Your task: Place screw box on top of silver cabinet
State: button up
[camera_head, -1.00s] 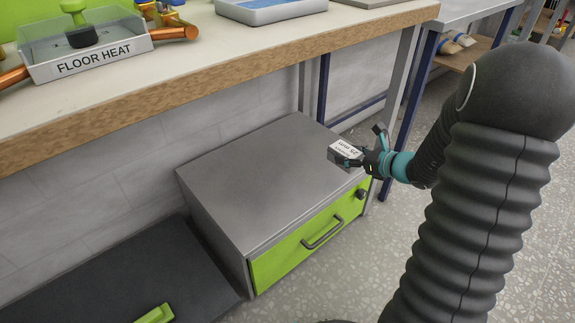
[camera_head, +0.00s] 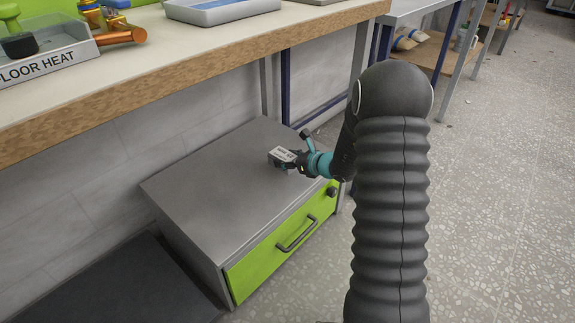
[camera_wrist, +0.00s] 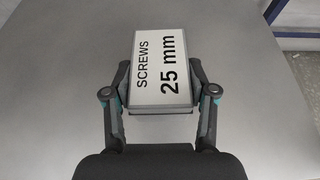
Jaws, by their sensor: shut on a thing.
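The screw box (camera_wrist: 160,70) is a small box with a white label reading "SCREWS 25 mm". In the wrist view it sits between both fingers of my gripper (camera_wrist: 160,95), which is shut on it. In the head view, the box (camera_head: 283,155) and my gripper (camera_head: 291,161) are over the right part of the grey top of the silver cabinet (camera_head: 205,185). The cabinet has a green drawer front with a grey handle. I cannot tell whether the box touches the top. The box's underside is hidden.
A wooden-edged workbench (camera_head: 190,70) runs above and behind the cabinet. Bench legs (camera_head: 360,55) rise behind the cabinet. The cabinet top left of the box is clear.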

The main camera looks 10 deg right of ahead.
jog(key=shift+f, duration=1)
jog(key=shift+f, duration=0.15)
jog(key=o, duration=1.4)
jog(key=shift+c, duration=0.2)
